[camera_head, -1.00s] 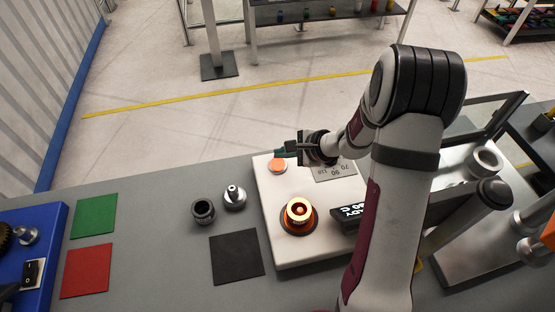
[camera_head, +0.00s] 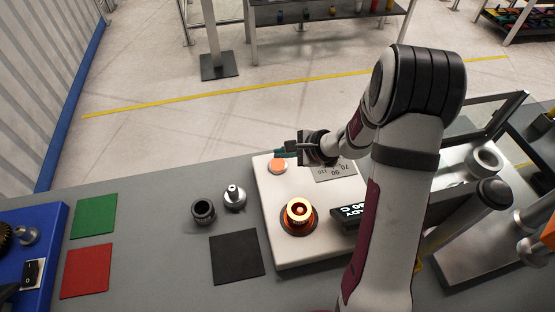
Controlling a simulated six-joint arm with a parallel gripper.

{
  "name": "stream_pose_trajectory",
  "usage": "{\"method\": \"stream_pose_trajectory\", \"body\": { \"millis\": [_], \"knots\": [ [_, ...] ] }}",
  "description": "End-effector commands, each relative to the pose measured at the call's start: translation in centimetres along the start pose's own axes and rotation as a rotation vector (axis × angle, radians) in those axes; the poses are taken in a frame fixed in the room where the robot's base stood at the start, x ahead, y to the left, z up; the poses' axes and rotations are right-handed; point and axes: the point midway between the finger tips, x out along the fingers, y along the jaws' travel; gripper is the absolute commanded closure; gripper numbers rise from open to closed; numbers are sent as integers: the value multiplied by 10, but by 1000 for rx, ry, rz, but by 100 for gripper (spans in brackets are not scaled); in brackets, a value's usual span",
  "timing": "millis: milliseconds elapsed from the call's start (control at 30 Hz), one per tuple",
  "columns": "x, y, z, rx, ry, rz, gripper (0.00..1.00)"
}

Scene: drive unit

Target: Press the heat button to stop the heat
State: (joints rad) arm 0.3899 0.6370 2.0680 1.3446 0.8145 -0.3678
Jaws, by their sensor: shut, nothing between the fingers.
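The heat button is an orange round button (camera_head: 278,166) near the far left corner of the white heater unit (camera_head: 276,250). My gripper (camera_head: 280,154) is shut and empty. Its fingertips are over the far edge of the button; I cannot tell whether they touch it. A glowing orange-gold ring part (camera_head: 299,212) sits on the heater's round seat in the middle of the unit. A dark display (camera_head: 350,217) on the unit shows white text, partly hidden by my arm.
A dark ring part (camera_head: 203,211) and a silver stepped part (camera_head: 234,197) stand left of the unit. Black (camera_head: 237,257), green (camera_head: 94,215) and red (camera_head: 87,271) mats lie on the grey table. A blue fixture (camera_head: 45,245) is at far left. A press-like machine (camera_head: 470,235) stands at right.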

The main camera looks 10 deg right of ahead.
Motion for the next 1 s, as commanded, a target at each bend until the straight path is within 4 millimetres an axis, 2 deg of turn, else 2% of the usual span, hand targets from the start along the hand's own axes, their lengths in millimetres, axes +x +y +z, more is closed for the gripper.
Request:
{"method": "stream_pose_trajectory", "body": {
  "millis": [1000],
  "knots": [
    [10,7,-7,1,0,0,100]
  ]
}}
